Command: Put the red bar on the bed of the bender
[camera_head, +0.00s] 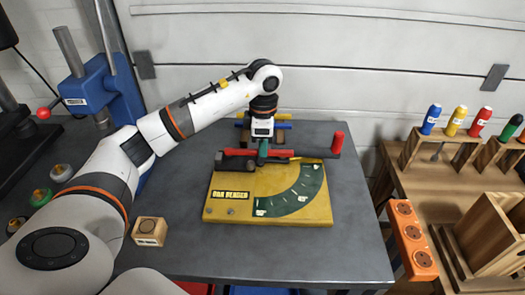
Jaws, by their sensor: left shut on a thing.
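The bender (226,211) is a yellow plate marked "BAR BENDER" with a green angle scale, lying on the dark grey table. A dark arm with an upright red handle (337,142) is at its back right. The red bar (284,153) lies crosswise over the back part of the bender, at its dark fittings. My left gripper (263,158) points down and is shut on the red bar near its middle. I cannot tell whether the bar touches the bed. My right gripper is not in view.
Behind the gripper a rack holds a blue bar (284,126) and a yellow bar. A small wooden block (149,231) stands left of the bender. A blue press (88,95) is at the left. A wooden bench with colored bottles and orange sockets (411,238) is at the right.

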